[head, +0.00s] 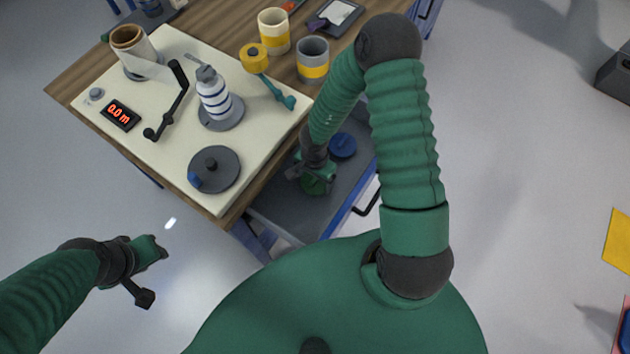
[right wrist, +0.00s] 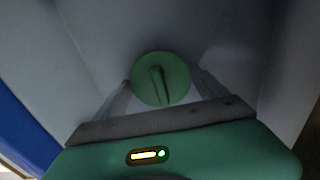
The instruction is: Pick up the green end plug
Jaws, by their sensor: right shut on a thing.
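The green end plug (right wrist: 161,79) is a round green disc with a raised ridge across its face. My right gripper (right wrist: 162,92) is shut on it, with one finger on each side in the right wrist view. In the head view the plug (head: 315,186) shows partly below my right gripper (head: 314,174), inside the open grey drawer (head: 275,207). I cannot tell whether the plug touches the drawer floor. My left gripper (head: 150,268) is empty, with its fingers apart, off the table's near left side.
A blue plug (head: 343,146) lies in the drawer beside my right gripper. The drawer has a blue front edge and dark handle (head: 369,197). The cream board (head: 230,200) above holds a crank, a striped roller (head: 213,97) and a grey disc. Two mugs stand behind.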

